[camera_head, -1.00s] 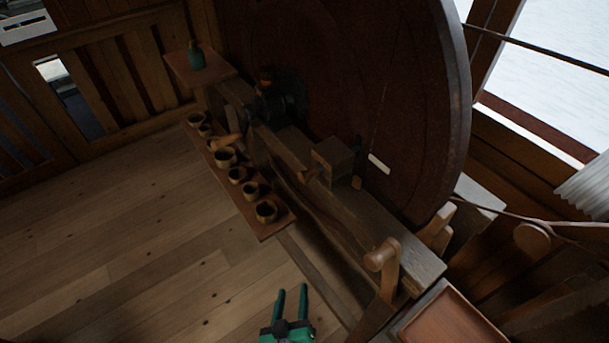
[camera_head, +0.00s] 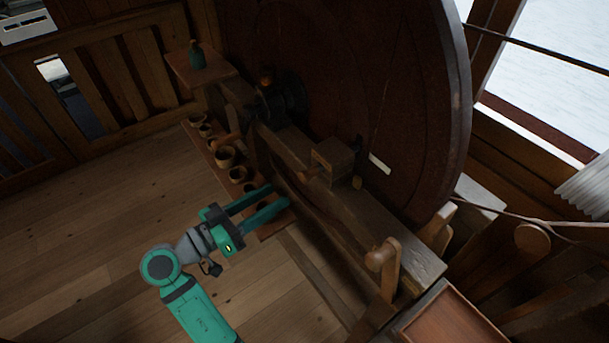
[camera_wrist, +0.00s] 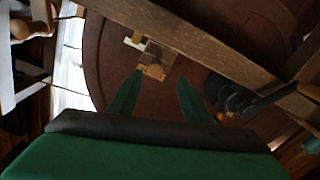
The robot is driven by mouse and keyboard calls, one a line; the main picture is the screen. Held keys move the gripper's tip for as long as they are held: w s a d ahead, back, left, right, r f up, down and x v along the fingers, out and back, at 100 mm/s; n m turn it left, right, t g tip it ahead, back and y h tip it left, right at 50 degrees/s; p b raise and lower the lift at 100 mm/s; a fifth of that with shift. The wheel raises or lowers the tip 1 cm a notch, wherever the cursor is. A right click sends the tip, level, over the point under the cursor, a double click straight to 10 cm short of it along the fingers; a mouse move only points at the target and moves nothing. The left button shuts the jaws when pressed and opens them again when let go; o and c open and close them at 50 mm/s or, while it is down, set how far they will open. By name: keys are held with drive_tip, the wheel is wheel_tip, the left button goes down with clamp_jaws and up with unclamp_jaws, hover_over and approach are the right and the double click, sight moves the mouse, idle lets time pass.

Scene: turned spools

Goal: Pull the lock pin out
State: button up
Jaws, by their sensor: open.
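A wooden peg (camera_head: 311,173), which looks like the lock pin, sticks out to the left from a square wooden block (camera_head: 333,153) on the long beam. The block also shows in the wrist view (camera_wrist: 153,58), above the gap between my fingers; the peg is hard to tell from it there. My gripper (camera_head: 279,195) is open and empty. Its two green fingers point right toward the beam, to the left of the peg and apart from it. The fingers also show in the wrist view (camera_wrist: 161,78).
A large dark red wheel (camera_head: 400,110) stands behind the wooden beam (camera_head: 385,225). A low shelf (camera_head: 270,232) with several cups lies beside it, partly hidden by my fingers. A wooden post with a round knob (camera_head: 382,256) rises at the near end. The floor at left is clear.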

sight(300, 179)
drive_tip(key=shift+m, duration=0.4)
drive_tip(key=x, duration=0.6)
drive_tip(key=r+x, duration=0.1)
drive_tip(key=x, duration=0.3)
drive_tip(key=shift+s+d+r, duration=0.1)
drive_tip(key=shift+d, duration=0.1)
